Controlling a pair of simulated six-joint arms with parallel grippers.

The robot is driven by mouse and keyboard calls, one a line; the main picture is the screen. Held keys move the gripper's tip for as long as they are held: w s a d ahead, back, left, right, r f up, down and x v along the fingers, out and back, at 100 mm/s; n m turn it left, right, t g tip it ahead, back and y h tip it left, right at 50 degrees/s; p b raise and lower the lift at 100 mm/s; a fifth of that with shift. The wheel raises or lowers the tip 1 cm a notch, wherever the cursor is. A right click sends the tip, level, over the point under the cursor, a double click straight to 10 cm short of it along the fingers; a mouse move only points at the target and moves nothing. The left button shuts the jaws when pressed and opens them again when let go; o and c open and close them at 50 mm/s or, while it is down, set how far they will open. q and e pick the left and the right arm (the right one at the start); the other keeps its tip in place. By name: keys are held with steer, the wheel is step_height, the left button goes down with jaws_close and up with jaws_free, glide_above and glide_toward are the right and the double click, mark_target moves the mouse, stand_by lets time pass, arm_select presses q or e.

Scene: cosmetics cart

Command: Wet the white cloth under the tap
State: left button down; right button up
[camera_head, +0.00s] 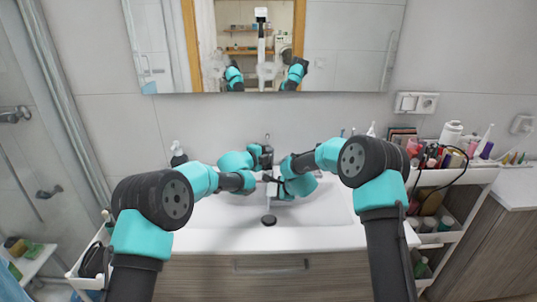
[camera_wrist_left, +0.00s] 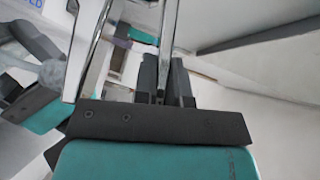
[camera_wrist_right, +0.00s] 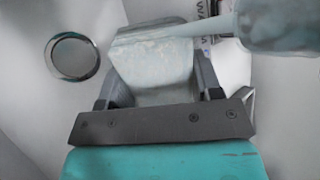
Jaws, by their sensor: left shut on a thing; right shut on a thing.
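The white cloth (camera_wrist_right: 150,75) is in my right gripper (camera_wrist_right: 155,95), pinched between its fingers over the basin. A pale stream that looks like water (camera_wrist_right: 165,33) runs from the tap's spout (camera_wrist_right: 280,25) onto the cloth in the right wrist view. My left gripper (camera_wrist_left: 165,85) is shut on the thin chrome lever (camera_wrist_left: 166,40) of the tap. In the head view my left gripper (camera_head: 264,157) is at the top of the tap, and my right gripper (camera_head: 274,182) is just below it. The cloth is largely hidden there.
The white basin (camera_head: 225,212) lies below both grippers, with a round dark drain (camera_head: 268,220). A soap bottle (camera_head: 178,155) stands at the back left. A cart crowded with cosmetics (camera_head: 470,178) is at the right. A mirror (camera_head: 345,45) hangs behind.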

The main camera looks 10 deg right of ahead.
arm_select(q)
steer(key=shift+f, duration=0.1)
steer(key=shift+f+m+h, duration=0.35)
steer(key=shift+m+h, duration=0.05)
steer(key=shift+s, duration=0.1)
steer(key=c, duration=1.2)
jaws_free()
steer(key=shift+o, duration=0.2)
steer(key=shift+a, duration=0.1)
steer(key=f+v, duration=0.1)
steer(key=v, duration=1)
steer(key=shift+s+a+r, duration=0.25)
steer(key=shift+s+r, duration=0.15)
steer(key=shift+r, duration=0.05)
arm_select(e)
steer(key=s+a, duration=0.2)
steer(key=s, duration=0.5)
steer(key=shift+s, duration=0.4)
